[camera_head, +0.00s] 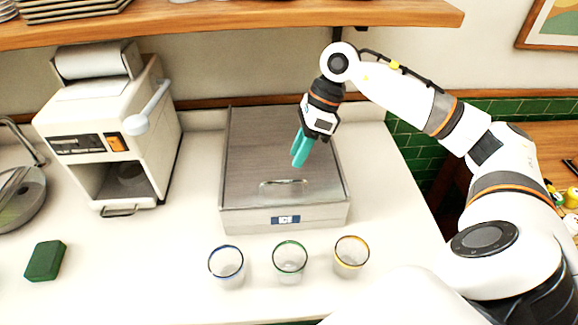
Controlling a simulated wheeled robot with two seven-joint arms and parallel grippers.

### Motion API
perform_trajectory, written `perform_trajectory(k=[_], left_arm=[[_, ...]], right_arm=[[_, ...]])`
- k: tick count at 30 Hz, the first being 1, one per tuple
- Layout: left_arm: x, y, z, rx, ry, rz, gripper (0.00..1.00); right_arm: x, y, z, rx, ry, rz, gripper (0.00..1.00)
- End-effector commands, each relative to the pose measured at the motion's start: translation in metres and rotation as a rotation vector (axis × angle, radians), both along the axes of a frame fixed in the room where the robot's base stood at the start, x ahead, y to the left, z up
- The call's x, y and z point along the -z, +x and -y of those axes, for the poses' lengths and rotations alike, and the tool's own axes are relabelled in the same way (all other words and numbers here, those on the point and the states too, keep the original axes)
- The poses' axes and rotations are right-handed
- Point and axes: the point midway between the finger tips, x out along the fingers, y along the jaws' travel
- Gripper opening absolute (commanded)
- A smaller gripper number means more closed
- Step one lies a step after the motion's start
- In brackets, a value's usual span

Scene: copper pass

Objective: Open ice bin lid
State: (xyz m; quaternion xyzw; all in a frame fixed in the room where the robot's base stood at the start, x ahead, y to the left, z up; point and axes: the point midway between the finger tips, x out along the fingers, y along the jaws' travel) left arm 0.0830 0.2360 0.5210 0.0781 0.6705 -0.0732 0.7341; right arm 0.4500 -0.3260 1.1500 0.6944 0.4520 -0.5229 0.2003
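The ice bin (240,219) is a low metal box with a blue and white ICE label on its front. It sits on the white counter. Its brushed grey lid (255,150) lies flat and closed on top, with a curved metal handle (283,182) near the front edge. My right gripper (299,160) has teal fingers and hangs above the lid, a little behind and to the right of the handle, apart from it. Its fingers look close together, and I cannot tell whether they are fully shut. Nothing shows between them. My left gripper is not in view.
Three glasses with blue (227,266), green (290,262) and yellow (351,256) rims stand in front of the bin. A cream machine with a lever (105,130) stands left. A green block (45,261) lies front left. A wooden shelf (230,22) runs above.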

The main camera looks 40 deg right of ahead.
Motion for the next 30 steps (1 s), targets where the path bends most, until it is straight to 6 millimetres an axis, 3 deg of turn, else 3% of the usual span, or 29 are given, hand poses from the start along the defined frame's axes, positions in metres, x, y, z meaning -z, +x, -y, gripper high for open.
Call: perform_trajectory(k=[9,21,23,27,30], left_arm=[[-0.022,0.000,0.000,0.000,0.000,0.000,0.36],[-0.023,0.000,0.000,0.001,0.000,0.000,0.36],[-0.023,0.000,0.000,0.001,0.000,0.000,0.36],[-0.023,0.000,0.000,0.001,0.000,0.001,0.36],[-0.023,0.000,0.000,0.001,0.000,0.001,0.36]], right_arm=[[0.044,0.002,-0.022,0.000,0.003,-0.003,0.33],[0.054,0.003,-0.026,0.000,0.002,0.000,0.33],[0.054,0.003,-0.026,0.000,0.002,0.000,0.26],[0.054,0.003,-0.026,-0.001,0.003,0.001,0.03],[0.054,0.003,-0.026,-0.001,0.003,0.001,0.00]])
